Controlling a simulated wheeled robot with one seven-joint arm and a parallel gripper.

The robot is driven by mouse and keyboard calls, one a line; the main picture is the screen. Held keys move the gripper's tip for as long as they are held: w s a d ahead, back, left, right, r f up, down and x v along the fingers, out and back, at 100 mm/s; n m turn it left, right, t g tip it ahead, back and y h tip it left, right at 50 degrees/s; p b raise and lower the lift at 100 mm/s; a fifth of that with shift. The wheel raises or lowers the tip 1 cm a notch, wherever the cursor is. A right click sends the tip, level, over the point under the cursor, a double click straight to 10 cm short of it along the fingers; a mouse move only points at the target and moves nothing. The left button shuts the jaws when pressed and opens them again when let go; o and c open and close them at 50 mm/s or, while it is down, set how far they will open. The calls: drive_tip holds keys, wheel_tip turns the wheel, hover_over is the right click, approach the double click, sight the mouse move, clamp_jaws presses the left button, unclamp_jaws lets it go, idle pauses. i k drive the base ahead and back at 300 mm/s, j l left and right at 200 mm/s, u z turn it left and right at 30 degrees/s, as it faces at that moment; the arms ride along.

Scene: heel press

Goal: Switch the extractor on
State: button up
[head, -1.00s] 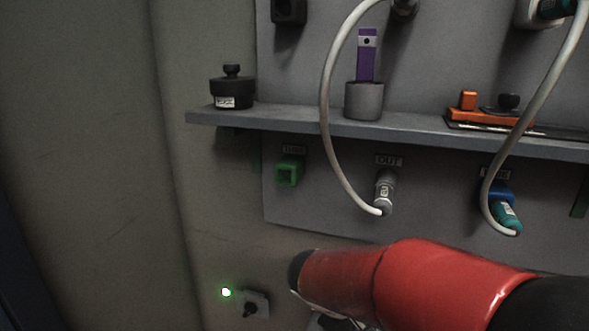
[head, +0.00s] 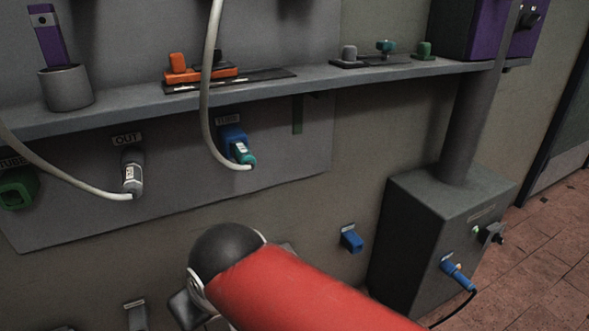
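A dark grey box (head: 420,235) with a thick round duct (head: 468,125) rising from its top stands at the right; it looks like the extractor. Its right-hand face carries a dark knob or switch (head: 490,235), whose position I cannot tell. A small greenish spot shows beside the knob. A blue plug (head: 457,273) with a black cable sits in the same face, below the knob. The small label is unreadable. My red arm (head: 300,295) with its dark joint crosses the bottom middle, left of the box and apart from it in the picture. My gripper's fingers do not show.
A grey shelf (head: 330,79) runs along the wall above, holding a grey cup (head: 67,88) and an orange tool (head: 198,72). White hoses hang before the panel. A blue wall fitting (head: 351,239) lies between arm and box. Red tiled floor (head: 545,240) is clear at right.

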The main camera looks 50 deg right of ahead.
sight(500, 241)
drive_tip(key=z, duration=3)
drive_tip(key=i+l+u, duration=0.2)
drive_tip(key=l, duration=0.3)
drive_tip(key=l+u, duration=0.25)
drive_tip(key=l, duration=0.3)
drive_tip(key=i+l+u, duration=0.4)
drive_tip(key=u, duration=0.25)
